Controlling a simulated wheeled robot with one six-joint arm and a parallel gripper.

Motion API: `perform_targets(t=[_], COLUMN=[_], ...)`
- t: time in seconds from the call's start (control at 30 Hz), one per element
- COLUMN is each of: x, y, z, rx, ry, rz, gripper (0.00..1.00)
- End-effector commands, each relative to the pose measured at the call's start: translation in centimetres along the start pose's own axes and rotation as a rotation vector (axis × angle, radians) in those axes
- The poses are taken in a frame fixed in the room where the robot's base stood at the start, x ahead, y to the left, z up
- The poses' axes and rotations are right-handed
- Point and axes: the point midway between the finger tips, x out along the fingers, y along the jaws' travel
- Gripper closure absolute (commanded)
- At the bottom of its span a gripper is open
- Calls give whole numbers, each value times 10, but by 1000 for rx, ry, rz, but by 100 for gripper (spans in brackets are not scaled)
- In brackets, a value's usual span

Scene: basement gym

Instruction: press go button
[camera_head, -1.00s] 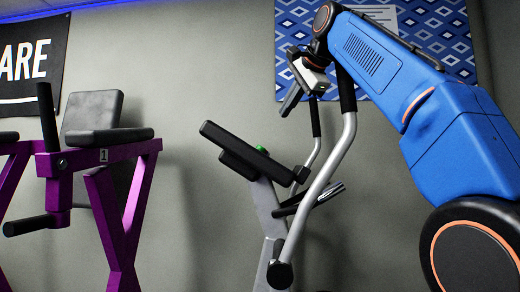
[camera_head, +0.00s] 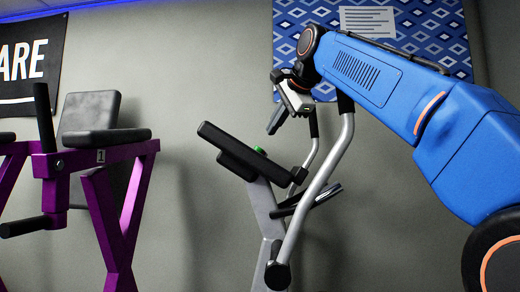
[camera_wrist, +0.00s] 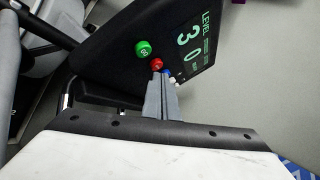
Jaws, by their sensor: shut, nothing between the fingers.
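The green go button (camera_wrist: 143,48) sits on the dark console (camera_wrist: 118,50) of an exercise machine in the wrist view, beside a red button (camera_wrist: 157,64). In the head view the console (camera_head: 232,147) is tilted, and a bit of the green button (camera_head: 260,150) shows at its upper edge. My gripper (camera_wrist: 160,85) is shut and empty. In the wrist view its fingertips appear just below the red button and partly cover a blue button (camera_wrist: 167,72). In the head view my gripper (camera_head: 275,122) hangs above and right of the console, apart from it.
A lit display (camera_wrist: 192,45) reads "LEVEL 30". A purple padded rack (camera_head: 118,157) stands at left. The wall between rack and console is clear.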

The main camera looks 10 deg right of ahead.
Motion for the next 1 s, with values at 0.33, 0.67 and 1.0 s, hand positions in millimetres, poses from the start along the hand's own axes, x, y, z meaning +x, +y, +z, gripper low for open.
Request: perform_targets(t=[0.33,0.67,1.0], x=[18,20,20], y=[14,15,15], z=[14,15,15], rx=[0,0,0], ry=[0,0,0], rz=[1,1,0], gripper=[100,100,100])
